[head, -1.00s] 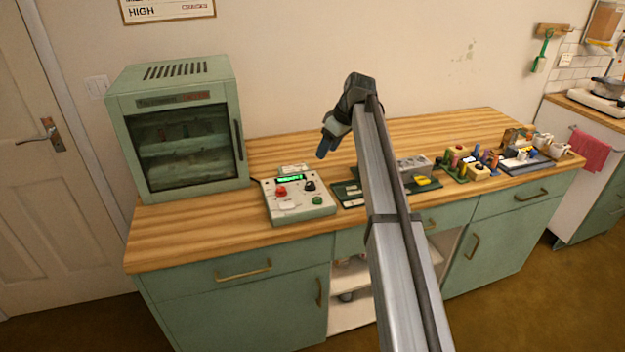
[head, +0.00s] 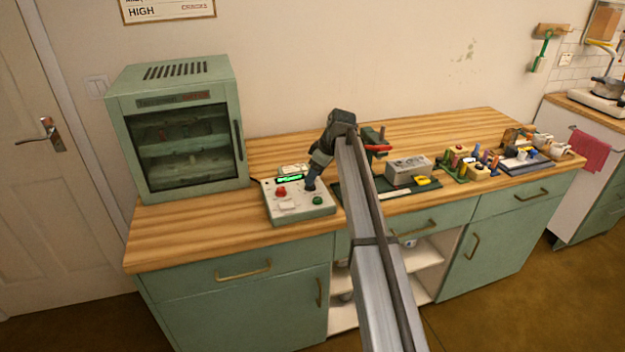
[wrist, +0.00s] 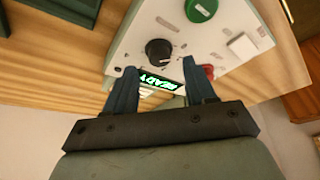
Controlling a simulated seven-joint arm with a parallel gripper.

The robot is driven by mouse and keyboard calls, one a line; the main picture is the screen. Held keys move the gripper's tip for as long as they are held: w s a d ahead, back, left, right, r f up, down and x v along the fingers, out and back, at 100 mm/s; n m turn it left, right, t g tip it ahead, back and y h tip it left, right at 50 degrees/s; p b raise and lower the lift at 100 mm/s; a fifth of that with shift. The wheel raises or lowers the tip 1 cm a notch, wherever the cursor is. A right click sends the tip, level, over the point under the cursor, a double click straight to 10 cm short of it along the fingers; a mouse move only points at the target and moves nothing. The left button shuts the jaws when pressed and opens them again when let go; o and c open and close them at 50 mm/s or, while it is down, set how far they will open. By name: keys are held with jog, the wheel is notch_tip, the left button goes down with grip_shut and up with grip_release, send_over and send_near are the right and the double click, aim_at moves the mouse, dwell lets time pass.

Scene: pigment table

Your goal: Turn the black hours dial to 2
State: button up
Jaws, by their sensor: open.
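The black hours dial (wrist: 158,51) is on the pale control box (head: 273,213). In the wrist view it lies just beyond and between my open fingertips, apart from them. My gripper (head: 310,184) hangs over the box's upper right and hides the dial in the head view. The wrist view shows my gripper (wrist: 157,70) open and empty, with a finger on each side. The box also carries a lit green display (head: 289,179) and a red knob (head: 281,191). A green knob (head: 317,200) sits at its lower right. The dial's setting is too small to read.
A green cabinet oven (head: 180,130) stands left of the box. Right of it are a dark green mat with a grey block (head: 409,170), then several small coloured pieces (head: 470,165). The wooden counter (head: 185,225) in front is clear.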

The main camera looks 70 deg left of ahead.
jog(key=shift+x, duration=1.4)
jog(key=shift+c, duration=0.3)
grip_shut()
